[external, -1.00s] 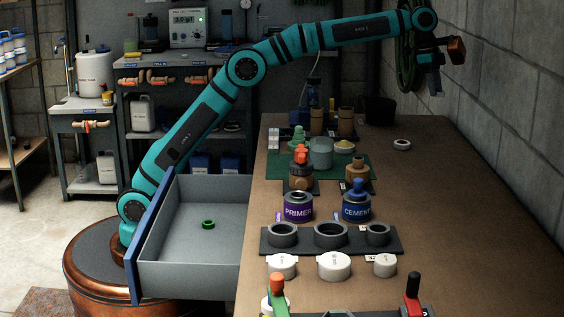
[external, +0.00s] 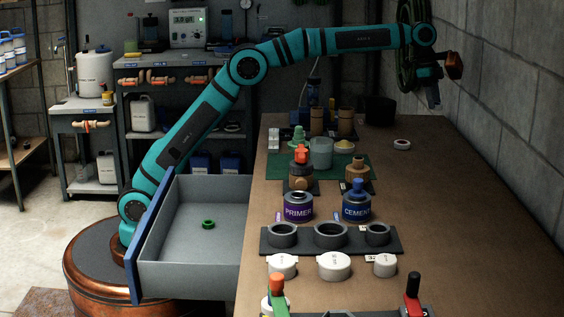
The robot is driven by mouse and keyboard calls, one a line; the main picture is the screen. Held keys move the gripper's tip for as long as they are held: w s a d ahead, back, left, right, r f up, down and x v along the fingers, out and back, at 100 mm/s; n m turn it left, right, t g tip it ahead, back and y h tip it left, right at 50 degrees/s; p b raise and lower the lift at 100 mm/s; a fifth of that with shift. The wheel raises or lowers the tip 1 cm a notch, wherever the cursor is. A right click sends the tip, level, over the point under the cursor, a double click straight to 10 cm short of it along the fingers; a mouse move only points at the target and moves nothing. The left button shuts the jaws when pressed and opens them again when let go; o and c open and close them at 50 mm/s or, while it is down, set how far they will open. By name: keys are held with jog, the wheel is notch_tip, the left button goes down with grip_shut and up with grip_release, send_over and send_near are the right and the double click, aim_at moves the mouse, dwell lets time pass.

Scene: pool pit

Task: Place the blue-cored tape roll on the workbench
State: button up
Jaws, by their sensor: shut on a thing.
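My gripper (external: 433,94) hangs at the end of my outstretched arm, high above the far right part of the workbench (external: 470,220), near the block wall. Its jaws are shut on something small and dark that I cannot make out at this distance. A small white ring (external: 401,144) like a tape roll lies flat on the bench, below and left of my gripper; its core colour is unclear. A green ring (external: 208,224) lies in the open grey drawer (external: 190,270). No blue core shows clearly.
Purple primer (external: 298,208) and blue cement (external: 356,207) cans, grey rings on a dark strip (external: 252,241) and white caps (external: 333,266) fill the bench's left side. A green mat (external: 366,170) holds small parts. A black bin (external: 380,110) stands at the back. The right side is clear.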

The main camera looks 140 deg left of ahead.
aim_at(433, 139)
jog(key=shift+f, duration=0.15)
jog(key=shift+f, duration=4.95)
jog(key=shift+f, duration=0.1)
jog(key=o, duration=1)
jog(key=shift+c, duration=0.2)
jog(key=v, duration=1.2)
jog(key=shift+d, duration=0.1)
